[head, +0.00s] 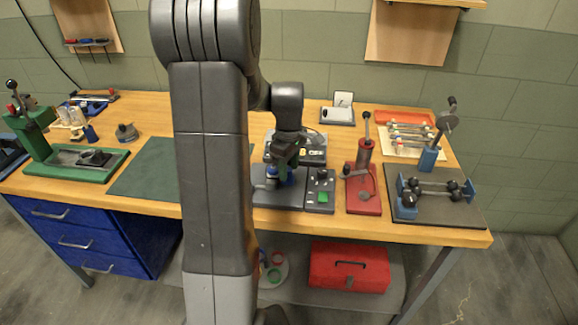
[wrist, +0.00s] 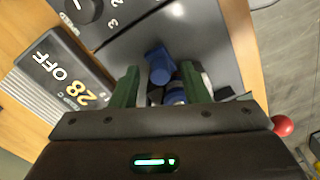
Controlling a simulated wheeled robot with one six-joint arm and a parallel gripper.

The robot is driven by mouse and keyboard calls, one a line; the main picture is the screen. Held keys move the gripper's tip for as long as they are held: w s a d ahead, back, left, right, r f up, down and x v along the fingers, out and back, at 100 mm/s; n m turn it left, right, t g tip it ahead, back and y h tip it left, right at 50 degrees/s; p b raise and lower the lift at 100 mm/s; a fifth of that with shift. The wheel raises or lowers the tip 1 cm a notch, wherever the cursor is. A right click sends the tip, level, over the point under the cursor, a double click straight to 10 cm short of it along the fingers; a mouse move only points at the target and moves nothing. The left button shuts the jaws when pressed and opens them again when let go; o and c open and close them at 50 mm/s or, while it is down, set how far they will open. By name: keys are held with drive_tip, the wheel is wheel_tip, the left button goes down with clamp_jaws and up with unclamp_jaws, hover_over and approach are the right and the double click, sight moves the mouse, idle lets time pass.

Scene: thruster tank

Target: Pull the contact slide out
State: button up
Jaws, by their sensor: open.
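My gripper (head: 285,163) is over the grey thruster-tank unit (head: 278,197) on the workbench, its fingers pointing down. In the wrist view my gripper (wrist: 160,80) is open, with a green finger on each side of a blue part (wrist: 160,66) and a second, rounder blue piece (wrist: 176,95) behind it. The blue part stands on a dark grey plate (wrist: 205,40). I cannot tell if either finger touches it. Which piece is the contact slide is not clear; the blue part between the fingers may be it. My arm and fingers hide much of the unit in the head view.
A dark control box with a green button (head: 323,197) stands close on the right. Beyond it is a red lever press (head: 362,190). A display reading 28 OFF (wrist: 68,75) shows in the wrist view. A green mat (head: 150,168) lies clear at left.

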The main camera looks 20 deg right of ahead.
clamp_jaws()
drive_tip(key=shift+s+d, duration=0.35)
drive_tip(key=shift+d, duration=0.2)
drive_tip(key=shift+s+d, duration=0.3)
drive_tip(key=shift+d, duration=0.25)
unclamp_jaws()
drive_tip(key=shift+d, duration=0.1)
